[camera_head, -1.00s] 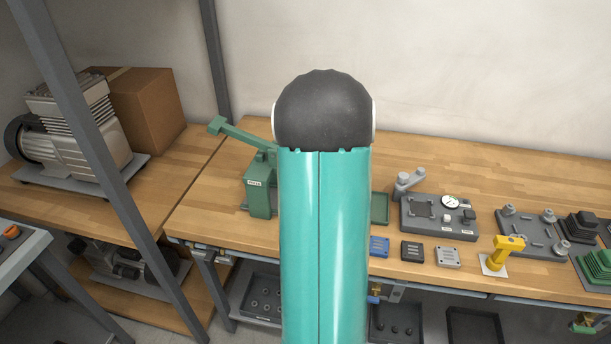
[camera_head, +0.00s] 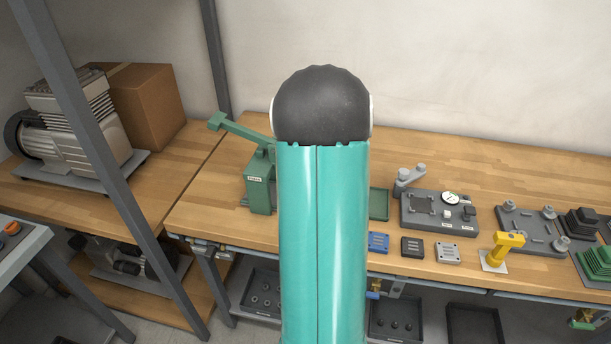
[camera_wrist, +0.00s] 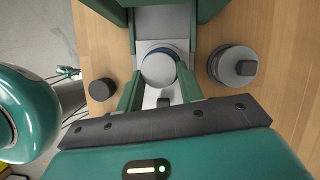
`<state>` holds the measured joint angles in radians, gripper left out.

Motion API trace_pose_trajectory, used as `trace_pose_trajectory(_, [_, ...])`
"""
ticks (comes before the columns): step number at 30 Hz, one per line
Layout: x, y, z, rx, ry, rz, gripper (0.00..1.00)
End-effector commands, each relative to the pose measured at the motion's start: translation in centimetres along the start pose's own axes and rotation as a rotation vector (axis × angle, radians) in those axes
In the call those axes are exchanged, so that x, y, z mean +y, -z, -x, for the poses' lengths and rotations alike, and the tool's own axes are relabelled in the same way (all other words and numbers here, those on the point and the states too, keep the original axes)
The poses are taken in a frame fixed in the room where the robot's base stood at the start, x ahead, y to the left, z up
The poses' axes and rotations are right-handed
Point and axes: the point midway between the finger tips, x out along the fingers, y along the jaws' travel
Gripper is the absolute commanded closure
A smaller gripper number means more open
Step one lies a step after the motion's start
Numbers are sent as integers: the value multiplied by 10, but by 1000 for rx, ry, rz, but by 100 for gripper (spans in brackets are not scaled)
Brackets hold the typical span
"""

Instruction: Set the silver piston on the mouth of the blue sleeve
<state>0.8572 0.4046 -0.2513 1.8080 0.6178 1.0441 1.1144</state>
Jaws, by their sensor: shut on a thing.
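In the wrist view the silver piston (camera_wrist: 158,71) shows as a round, pale disc seen from above. My gripper (camera_wrist: 159,82) is shut on it, with a green finger on either side. The blue sleeve (camera_wrist: 177,57) shows only as a dark blue arc around the far and right edge of the piston, over a pale plate on the press. The piston covers most of the sleeve, so I cannot tell whether the two touch. In the head view my arm hides gripper, piston and sleeve; part of the green press (camera_head: 259,185) shows left of my arm.
In the wrist view a black cylinder (camera_wrist: 101,89) stands left of the press and a grey round part (camera_wrist: 232,66) stands close on the right. In the head view the bench right of my arm holds a gauge fixture (camera_head: 438,211), small blocks and a yellow tool (camera_head: 502,250).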

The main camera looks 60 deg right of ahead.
Motion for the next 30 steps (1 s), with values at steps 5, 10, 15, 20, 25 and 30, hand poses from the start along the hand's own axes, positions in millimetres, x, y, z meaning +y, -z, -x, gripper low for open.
trace_pose_trajectory(5, [0,0,0,0,0,0,99])
trace_pose_trajectory(10, [0,0,0,0,0,0,99])
trace_pose_trajectory(15, [0,1,-1,0,0,0,99])
trace_pose_trajectory(20, [0,2,-4,0,0,0,99])
trace_pose_trajectory(25, [0,3,-6,0,1,0,99])
trace_pose_trajectory(30, [0,3,-7,0,1,0,99])
